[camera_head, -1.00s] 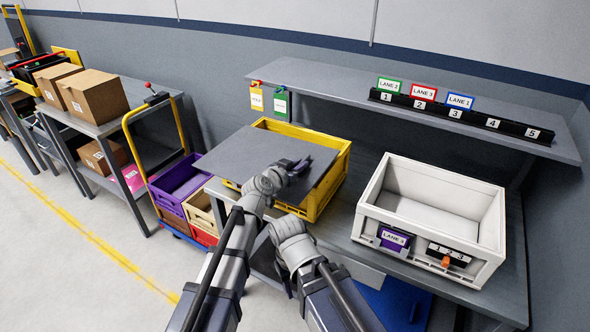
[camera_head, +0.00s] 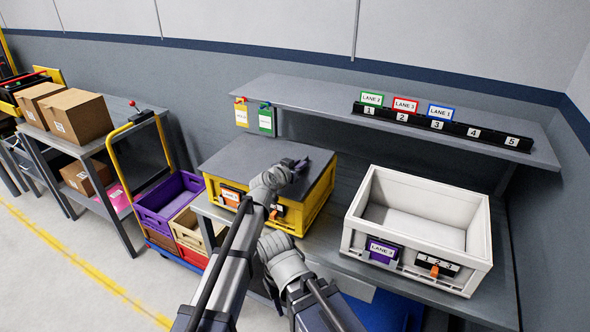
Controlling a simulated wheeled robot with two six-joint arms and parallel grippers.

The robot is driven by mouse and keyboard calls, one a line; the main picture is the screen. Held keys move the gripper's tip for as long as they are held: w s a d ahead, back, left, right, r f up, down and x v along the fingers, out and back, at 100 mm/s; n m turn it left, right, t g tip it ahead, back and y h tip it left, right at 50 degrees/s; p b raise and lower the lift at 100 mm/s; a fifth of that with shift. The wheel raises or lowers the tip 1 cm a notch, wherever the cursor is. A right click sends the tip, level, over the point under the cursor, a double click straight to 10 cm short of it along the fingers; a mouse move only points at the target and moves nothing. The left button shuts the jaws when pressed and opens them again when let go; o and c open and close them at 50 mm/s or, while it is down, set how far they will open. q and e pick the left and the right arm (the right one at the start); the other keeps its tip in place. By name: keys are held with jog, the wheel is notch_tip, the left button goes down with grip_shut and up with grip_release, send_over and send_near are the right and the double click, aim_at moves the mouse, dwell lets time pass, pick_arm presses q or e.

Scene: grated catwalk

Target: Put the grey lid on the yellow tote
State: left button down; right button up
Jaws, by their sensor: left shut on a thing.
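The yellow tote (camera_head: 312,208) stands on the grey workbench, left of the white tote. The flat grey lid (camera_head: 250,150) lies over its top, lined up with the rim as far as I can see. My left gripper (camera_head: 300,166) is at the lid's right part and is shut on the lid; the exact grip is partly hidden by the wrist. My right arm (camera_head: 284,262) shows in front of the tote; its fingers are hidden, so I cannot tell their state.
A white tote (camera_head: 420,225) stands on the workbench (camera_head: 500,290) to the right. A shelf (camera_head: 300,97) with lane signs runs above. A trolley with a purple crate (camera_head: 165,215) is at left, near a table with cardboard boxes (camera_head: 75,115).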

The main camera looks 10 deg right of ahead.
pick_arm(q)
jog(key=shift+w+d, duration=0.7)
jog(key=shift+w, duration=0.3)
jog(key=shift+a+f+b, duration=0.1)
jog(key=shift+f+b, duration=0.55)
jog(key=shift+b, duration=0.05)
dwell(3.6)
dwell(0.4)
jog(key=shift+c, duration=1.9)
grip_release()
jog(key=shift+r+p, duration=3.55)
